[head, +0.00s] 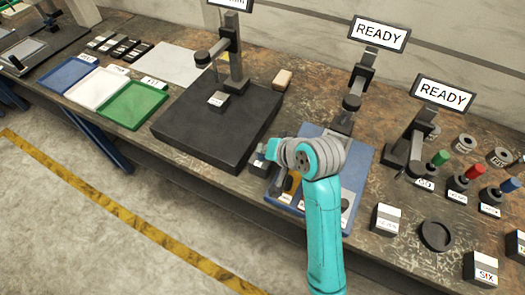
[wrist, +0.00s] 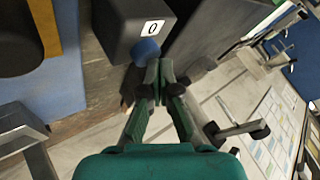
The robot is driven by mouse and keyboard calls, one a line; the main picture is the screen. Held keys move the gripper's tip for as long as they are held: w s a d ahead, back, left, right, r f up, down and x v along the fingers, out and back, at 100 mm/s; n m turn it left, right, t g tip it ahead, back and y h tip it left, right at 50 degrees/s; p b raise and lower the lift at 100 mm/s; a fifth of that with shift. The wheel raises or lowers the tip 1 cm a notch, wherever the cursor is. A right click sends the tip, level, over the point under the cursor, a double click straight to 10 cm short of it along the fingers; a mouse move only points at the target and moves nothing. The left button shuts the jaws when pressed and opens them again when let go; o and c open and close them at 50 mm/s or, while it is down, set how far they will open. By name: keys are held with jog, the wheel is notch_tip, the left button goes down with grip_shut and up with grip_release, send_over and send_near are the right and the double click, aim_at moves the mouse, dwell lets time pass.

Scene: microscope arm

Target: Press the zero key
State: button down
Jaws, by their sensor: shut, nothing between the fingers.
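The zero key is a blue round button (wrist: 146,50) on a dark box (wrist: 120,28) with a white label reading "0" (wrist: 152,29) in the wrist view. My gripper (wrist: 157,76) is shut and empty, its green fingers together. Its tips are just below and slightly right of the blue button in that view. I cannot tell whether they touch it. In the head view, a small dark box (head: 258,161) shows beside my arm's grey wrist joint, between the black plate and the blue mat. My gripper's fingertips are not clearly visible there.
The large black plate (head: 190,140) with a microscope stand (head: 236,65) is left of my arm. The blue mat (head: 358,172) lies under and behind my wrist. Coloured knobs (head: 467,175) and labelled blocks (head: 386,220) stand to the right. Coloured trays (head: 133,108) lie at far left.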

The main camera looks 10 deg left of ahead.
jog(key=shift+r, duration=0.9)
jog(key=shift+r, duration=2.55)
